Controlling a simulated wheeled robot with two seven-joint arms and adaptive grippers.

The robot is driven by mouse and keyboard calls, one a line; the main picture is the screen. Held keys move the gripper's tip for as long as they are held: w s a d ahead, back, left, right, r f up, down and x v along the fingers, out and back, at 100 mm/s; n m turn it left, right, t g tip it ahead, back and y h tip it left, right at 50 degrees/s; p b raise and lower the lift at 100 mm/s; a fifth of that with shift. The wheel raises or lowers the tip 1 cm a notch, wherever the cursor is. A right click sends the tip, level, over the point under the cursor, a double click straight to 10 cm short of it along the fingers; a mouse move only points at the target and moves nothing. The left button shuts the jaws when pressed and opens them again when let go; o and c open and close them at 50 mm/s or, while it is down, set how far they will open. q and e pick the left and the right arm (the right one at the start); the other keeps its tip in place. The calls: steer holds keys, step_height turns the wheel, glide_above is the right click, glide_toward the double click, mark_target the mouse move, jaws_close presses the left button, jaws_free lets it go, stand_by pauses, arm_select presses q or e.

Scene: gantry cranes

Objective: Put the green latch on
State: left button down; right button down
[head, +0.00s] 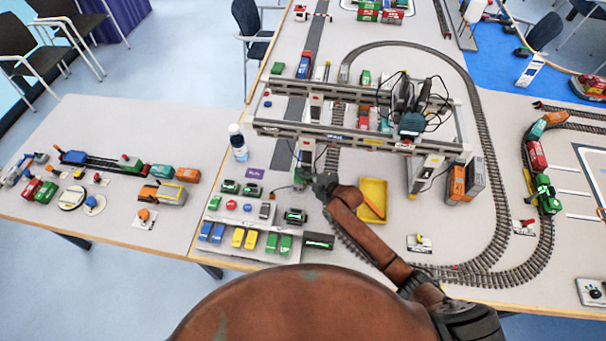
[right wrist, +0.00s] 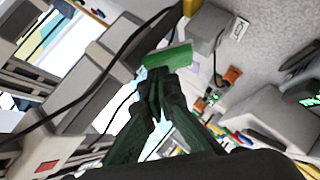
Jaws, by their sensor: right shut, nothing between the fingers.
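My right gripper (head: 321,183) is at the near left foot of the gantry crane (head: 375,141). In the right wrist view its dark green fingers (right wrist: 157,80) are shut, with nothing between them. A bright green bar, which looks like the green latch (right wrist: 170,58), lies right at the fingertips, beside the grey crane leg (right wrist: 128,42). I cannot tell whether the tips touch it or whether it is seated. In the head view a small green patch (head: 303,178) shows by the gripper. My left gripper is not in view.
A yellow tray (head: 372,200) lies just right of the gripper. A rack of small cars (head: 240,238) stands to the near left. A bottle (head: 238,142) stands left of the crane. Dark cables (right wrist: 95,75) hang near the fingers. Curved train track (head: 490,190) runs at the right.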

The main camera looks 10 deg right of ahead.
steer(key=shift+s+a+f, duration=0.15)
steer(key=shift+s+f, duration=0.05)
steer(key=shift+s, duration=0.3)
steer(key=shift+s, duration=0.1)
steer(key=s+a+r+p+v, duration=0.1)
steer(key=a+p+v, duration=0.1)
steer(key=v, duration=1)
steer(key=shift+s+p, duration=0.35)
steer(key=shift+p, duration=0.2)
steer(key=shift+a+r, duration=0.1)
steer(key=shift+r, duration=0.05)
